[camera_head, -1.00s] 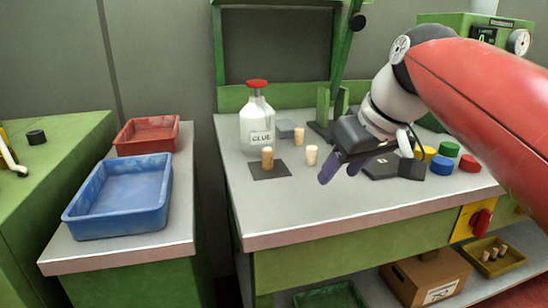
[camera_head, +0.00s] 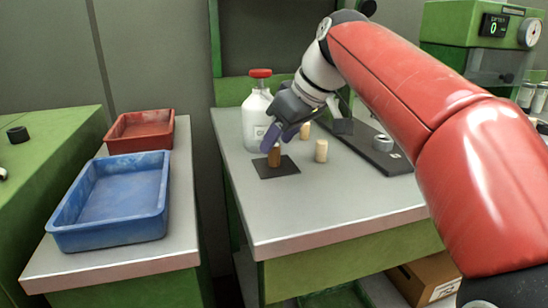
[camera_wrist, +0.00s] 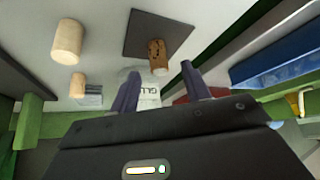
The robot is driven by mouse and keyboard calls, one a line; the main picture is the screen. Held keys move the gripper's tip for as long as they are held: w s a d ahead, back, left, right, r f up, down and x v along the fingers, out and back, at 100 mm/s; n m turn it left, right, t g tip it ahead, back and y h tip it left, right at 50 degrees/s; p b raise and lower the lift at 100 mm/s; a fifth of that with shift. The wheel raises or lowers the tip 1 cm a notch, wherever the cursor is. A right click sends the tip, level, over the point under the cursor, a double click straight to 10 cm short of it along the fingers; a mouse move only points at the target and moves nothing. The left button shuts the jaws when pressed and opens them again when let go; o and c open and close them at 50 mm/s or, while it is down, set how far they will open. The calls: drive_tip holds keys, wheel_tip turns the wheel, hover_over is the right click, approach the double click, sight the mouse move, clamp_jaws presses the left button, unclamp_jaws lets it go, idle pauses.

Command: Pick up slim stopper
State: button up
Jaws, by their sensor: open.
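A brown speckled cork stopper (camera_head: 274,157) stands on a dark square mat (camera_head: 283,170) at the bench's left. It also shows in the wrist view (camera_wrist: 158,58), ahead of the fingertips. A paler, thicker-looking stopper (camera_head: 321,151) stands to its right, also in the wrist view (camera_wrist: 68,42). A third pale stopper (camera_head: 305,131) stands farther back, and in the wrist view (camera_wrist: 78,85). The brown one looks slimmer than the thick pale one. My gripper (camera_head: 280,139) is open and empty, its dark purple fingers just above the brown stopper; in the wrist view (camera_wrist: 160,75) they are apart.
A white glue bottle (camera_head: 256,115) with a red cap stands close behind the mat. A dark plate with a grey ring (camera_head: 381,142) lies to the right. Blue (camera_head: 112,232) and red trays (camera_head: 113,136) sit on the left bench. The bench's front is clear.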

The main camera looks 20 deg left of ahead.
drive_tip(key=shift+w+a+f, duration=0.15)
drive_tip(key=shift+a+f, duration=0.2)
drive_tip(key=shift+f, duration=0.25)
clamp_jaws()
drive_tip(key=shift+r, duration=0.15)
